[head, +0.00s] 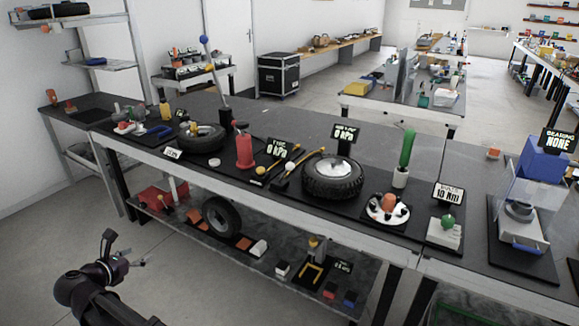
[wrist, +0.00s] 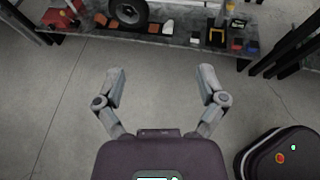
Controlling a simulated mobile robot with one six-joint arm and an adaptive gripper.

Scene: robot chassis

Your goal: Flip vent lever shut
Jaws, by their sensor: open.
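My gripper (head: 126,250) is low at the front left in the head view, over the floor and apart from the workbench. In the wrist view my gripper (wrist: 162,74) has its two fingers spread, with only bare floor between them. No part is clearly marked as the vent lever. A tall grey lever with a blue ball (head: 204,40) stands at the back of the bench. A yellow-ended rod (head: 283,163) lies by a "0 kPa" sign (head: 283,149), beside a tyre (head: 333,177) under another "0 kPa" sign (head: 345,133). Which way any lever is set is too small to tell.
A long workbench (head: 215,165) crosses the view with a red bottle-shaped object (head: 244,151) and a second tyre (head: 201,138). Its lower shelf (head: 250,262) holds a wheel (head: 221,217), a red box (head: 160,199) and a yellow frame (head: 313,275). The floor in front is clear.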

